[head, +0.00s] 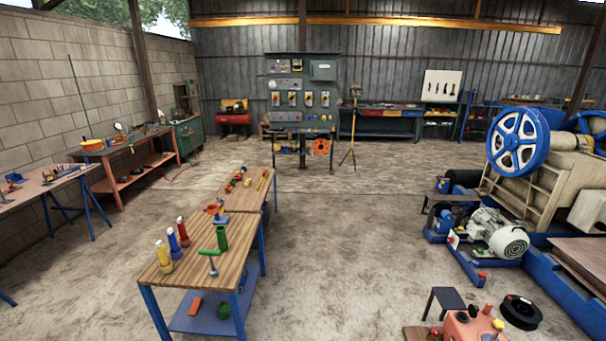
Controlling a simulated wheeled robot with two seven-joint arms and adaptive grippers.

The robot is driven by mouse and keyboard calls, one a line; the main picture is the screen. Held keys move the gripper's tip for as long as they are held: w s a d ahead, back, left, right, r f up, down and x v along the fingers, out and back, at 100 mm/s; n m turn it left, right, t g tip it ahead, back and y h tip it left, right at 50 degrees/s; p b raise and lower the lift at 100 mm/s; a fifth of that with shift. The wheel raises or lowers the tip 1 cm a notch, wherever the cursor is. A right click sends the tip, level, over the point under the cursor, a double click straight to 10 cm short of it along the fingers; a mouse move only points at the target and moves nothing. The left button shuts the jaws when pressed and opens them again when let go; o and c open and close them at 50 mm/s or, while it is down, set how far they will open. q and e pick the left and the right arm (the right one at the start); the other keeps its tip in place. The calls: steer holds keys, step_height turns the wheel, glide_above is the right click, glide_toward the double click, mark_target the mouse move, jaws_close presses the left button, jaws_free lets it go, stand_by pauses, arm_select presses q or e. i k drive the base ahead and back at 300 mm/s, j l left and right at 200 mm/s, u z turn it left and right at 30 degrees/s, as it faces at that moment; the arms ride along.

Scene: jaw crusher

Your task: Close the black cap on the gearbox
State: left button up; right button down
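A red housing (462,328), which looks like the gearbox, is cut off by the bottom edge at the lower right. It has small red and yellow knobs on top. A small dark spot shows near its lower edge, but it is too small and cut off to tell whether it is the black cap or whether it is open. Neither of my grippers is in view.
A black ring-shaped part (520,312) and a small dark stool (444,300) are beside the housing. The crusher with its blue flywheel (516,141) and a grey motor (499,233) stand at right. A wooden table (180,284) with colored bottles stands left of center. Floor between is clear.

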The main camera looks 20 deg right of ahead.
mark_target(472, 309)
steer(key=i+z, duration=0.65)
steer(key=i, duration=0.15)
steer(key=i+z, duration=0.35)
steer(key=i+j+z, duration=0.1)
steer(key=i+z, duration=0.2)
steer(key=i, duration=0.15)
steer(key=i+z, duration=0.35)
steer(key=i, duration=0.15)
steer(key=i+z, duration=0.55)
steer(key=i, duration=0.25)
steer(key=i+j+z, duration=0.2)
steer(key=i, duration=0.3)
